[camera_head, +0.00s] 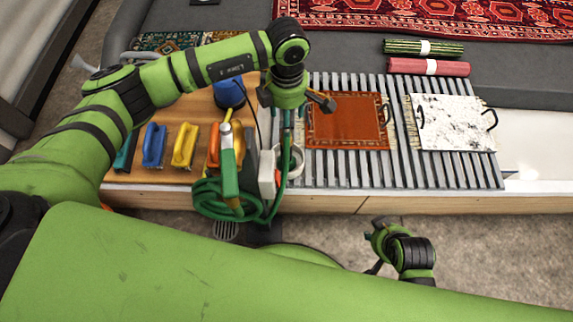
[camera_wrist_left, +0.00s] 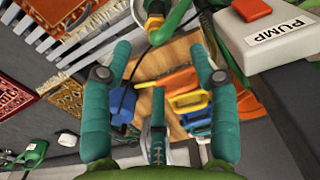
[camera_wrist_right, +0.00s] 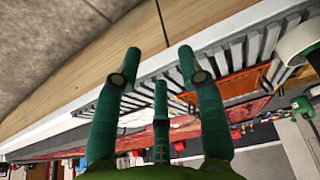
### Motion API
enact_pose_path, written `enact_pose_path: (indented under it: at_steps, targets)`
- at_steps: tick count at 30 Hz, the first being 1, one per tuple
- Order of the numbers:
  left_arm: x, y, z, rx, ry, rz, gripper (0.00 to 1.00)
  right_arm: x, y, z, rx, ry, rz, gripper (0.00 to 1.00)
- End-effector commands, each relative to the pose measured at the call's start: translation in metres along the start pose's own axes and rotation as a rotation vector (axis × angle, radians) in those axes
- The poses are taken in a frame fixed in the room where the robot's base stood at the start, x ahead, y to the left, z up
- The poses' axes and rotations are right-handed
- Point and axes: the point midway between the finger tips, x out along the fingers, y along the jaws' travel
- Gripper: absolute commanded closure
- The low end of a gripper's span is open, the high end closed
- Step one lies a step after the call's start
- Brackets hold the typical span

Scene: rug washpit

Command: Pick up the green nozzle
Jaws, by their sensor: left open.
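The green nozzle (camera_head: 229,172) stands roughly upright at the front edge of the wooden board, beside a coiled green hose (camera_head: 205,200). It has a white band and a yellowish top. In the left wrist view, what seems to be part of it (camera_wrist_left: 158,28) shows at the top, beyond my fingertips. My left gripper (camera_head: 292,103) is open and empty, above and right of the nozzle and apart from it; its spread fingers show in the left wrist view (camera_wrist_left: 160,58). My right gripper (camera_head: 378,245) is open and empty, low over the floor; its fingers also show in the right wrist view (camera_wrist_right: 160,65).
A white box labelled PUMP (camera_wrist_left: 275,38) stands close to the nozzle. Blue (camera_head: 154,146), yellow (camera_head: 184,146) and orange (camera_head: 212,150) brushes and a blue container (camera_head: 229,93) share the board. Small rugs (camera_head: 347,121) lie on the slatted rack (camera_head: 400,170) at the right.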

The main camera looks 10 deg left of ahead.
Motion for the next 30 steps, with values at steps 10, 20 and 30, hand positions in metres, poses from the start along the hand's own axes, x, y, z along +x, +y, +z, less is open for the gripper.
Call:
enact_pose_path:
  at_steps: [10,20,30]
  targets:
    - [0.080,0.000,0.000,0.000,-0.001,0.001,0.40,-0.031,0.002,-0.010,0.005,0.084,0.010,0.60]
    - [0.099,0.000,0.000,-0.001,0.000,-0.001,0.40,-0.042,-0.001,-0.038,-0.006,0.215,0.008,0.60]
    - [0.124,0.005,-0.001,-0.001,0.000,-0.002,0.40,-0.051,-0.010,-0.084,-0.026,0.443,0.000,0.60]
